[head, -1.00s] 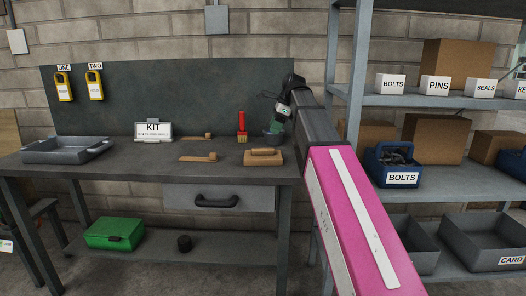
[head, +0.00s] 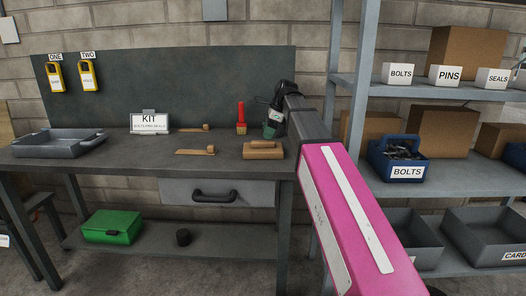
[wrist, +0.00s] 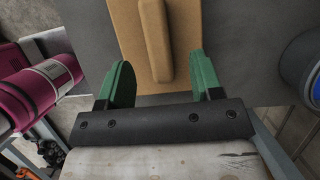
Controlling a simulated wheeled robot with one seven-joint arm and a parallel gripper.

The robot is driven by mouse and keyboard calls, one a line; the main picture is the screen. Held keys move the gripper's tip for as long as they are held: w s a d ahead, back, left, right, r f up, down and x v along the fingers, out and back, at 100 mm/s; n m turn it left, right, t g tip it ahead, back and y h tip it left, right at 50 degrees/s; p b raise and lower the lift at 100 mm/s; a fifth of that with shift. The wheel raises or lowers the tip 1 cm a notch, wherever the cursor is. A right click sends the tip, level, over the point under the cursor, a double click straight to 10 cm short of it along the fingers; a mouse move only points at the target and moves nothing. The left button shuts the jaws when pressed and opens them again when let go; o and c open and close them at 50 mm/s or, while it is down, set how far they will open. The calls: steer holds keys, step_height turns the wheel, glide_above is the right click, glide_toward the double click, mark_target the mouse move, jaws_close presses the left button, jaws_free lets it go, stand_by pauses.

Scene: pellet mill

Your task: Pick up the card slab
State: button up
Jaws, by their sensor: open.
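The card slab appears to be the tan block with a raised bar along its top (head: 263,150), lying flat on the bench near its right front edge. In the wrist view the tan slab (wrist: 133,38) lies beyond my gripper, its raised bar running between the green fingers. My gripper (head: 272,124) is in the head view just behind and above the slab, partly hidden by my arm. In the wrist view my gripper (wrist: 160,65) is open and empty. I cannot tell the exact gap between fingertips and slab.
A red-handled brush (head: 241,118) stands close left of my gripper. Two small wooden tools (head: 196,152), a KIT sign (head: 150,124) and a grey tray (head: 60,152) lie farther left. Shelving with a blue BOLTS bin (head: 397,172) stands right. The bench front is clear.

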mark_target(264, 141)
steer(key=shift+x, duration=1.85)
steer(key=shift+s+f, duration=0.15)
steer(key=shift+f, duration=0.1)
steer(key=c, duration=1)
